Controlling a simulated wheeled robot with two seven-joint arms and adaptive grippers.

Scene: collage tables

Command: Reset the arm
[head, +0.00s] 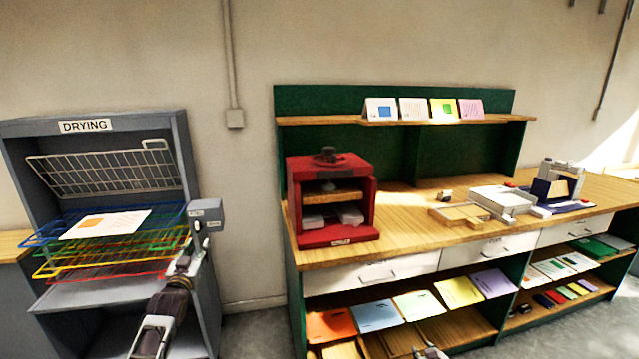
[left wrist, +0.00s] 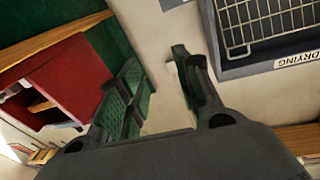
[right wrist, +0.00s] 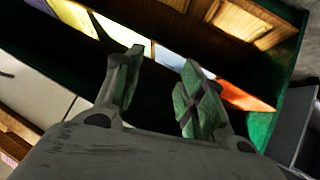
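My left arm reaches up from the bottom left of the head view, in front of the grey drying rack (head: 200,290). Its gripper (head: 197,235) is near the small grey box (head: 206,214) on the rack's right side; I cannot tell if they touch. In the left wrist view the left gripper (left wrist: 162,75) is open with nothing between its green-padded fingers. My right gripper shows only as a small part at the bottom edge of the head view (head: 431,352). In the right wrist view the right gripper (right wrist: 160,72) is open and empty, facing the shelf under the bench.
A white sheet with an orange patch (head: 105,224) lies on the rack's blue wire shelf; a white wire shelf (head: 105,172) is tilted up above. The wooden bench (head: 410,240) holds a red press (head: 334,239) and white trays. Coloured folders (head: 377,315) lie on the lower shelf.

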